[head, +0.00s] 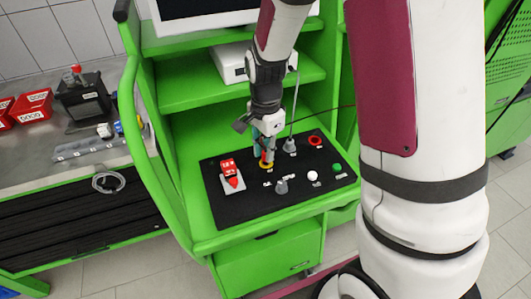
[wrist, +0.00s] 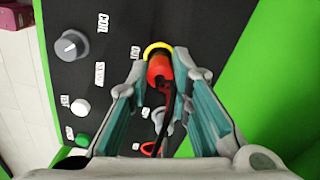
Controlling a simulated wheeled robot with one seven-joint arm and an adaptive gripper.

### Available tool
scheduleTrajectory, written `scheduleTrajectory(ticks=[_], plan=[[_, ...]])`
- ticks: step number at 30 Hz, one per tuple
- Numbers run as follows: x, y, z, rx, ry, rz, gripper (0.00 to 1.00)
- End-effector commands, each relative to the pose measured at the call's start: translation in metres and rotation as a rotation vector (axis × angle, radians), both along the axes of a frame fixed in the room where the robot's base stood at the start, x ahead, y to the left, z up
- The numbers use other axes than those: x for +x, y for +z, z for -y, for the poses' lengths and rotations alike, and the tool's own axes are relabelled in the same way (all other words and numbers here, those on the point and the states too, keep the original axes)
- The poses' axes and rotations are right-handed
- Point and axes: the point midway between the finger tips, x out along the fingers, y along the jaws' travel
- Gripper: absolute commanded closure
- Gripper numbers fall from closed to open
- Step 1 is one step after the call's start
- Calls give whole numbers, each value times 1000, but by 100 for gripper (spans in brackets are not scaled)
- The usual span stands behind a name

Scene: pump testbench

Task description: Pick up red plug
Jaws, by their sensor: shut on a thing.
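The red plug (wrist: 159,68) stands at a yellow-ringed socket (wrist: 157,47) on the black panel, with a dark cable trailing from it toward my gripper. In the head view the red plug (head: 264,158) shows just above the yellow ring (head: 266,166), partly hidden by my fingers. My gripper (wrist: 161,72) points down at the panel with its fingers on both sides of the plug, shut on it. It also shows in the head view (head: 264,152). Whether the plug is seated in the socket or slightly raised I cannot tell.
The black panel (head: 245,209) lies on a green bench. A white box (head: 229,62) is on the shelf behind.

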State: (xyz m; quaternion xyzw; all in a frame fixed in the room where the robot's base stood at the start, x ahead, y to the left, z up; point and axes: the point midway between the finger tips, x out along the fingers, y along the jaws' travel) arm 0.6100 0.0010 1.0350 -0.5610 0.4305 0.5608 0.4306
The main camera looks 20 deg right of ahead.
Motion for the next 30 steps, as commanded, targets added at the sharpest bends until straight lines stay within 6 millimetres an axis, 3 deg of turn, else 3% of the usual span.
scheduleTrajectory(ticks=[4, 18, 24, 30], plan=[[2, 23, 0, 1, 1, 6, 100], [-101, 30, 42, 1, -4, 1, 100], [-130, 33, 55, 0, -2, 0, 100], [-144, 34, 61, 0, -1, 0, 100]])
